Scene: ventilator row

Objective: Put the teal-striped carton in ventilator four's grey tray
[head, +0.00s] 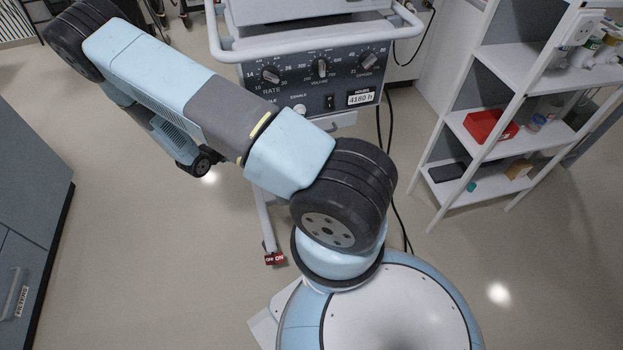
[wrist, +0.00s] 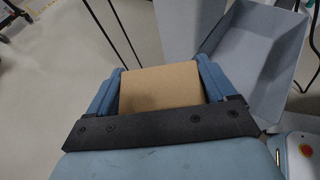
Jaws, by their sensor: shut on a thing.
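In the wrist view my gripper (wrist: 158,82) is shut on a plain brown carton (wrist: 160,88), with a blue finger on each side of it. No teal stripe shows on the face turned to the camera, so I cannot tell whether it is the striped one. A blue-grey open tray (wrist: 262,58) lies beyond the carton to the right, and its visible part is empty. The carton is to the left of the tray in the picture, not over it. No number shows on the tray's unit. My gripper and the carton are out of the head view.
A white shelf rack (head: 497,120) at right holds a red bin (head: 489,126). A grey cabinet (head: 28,190) stands at left.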

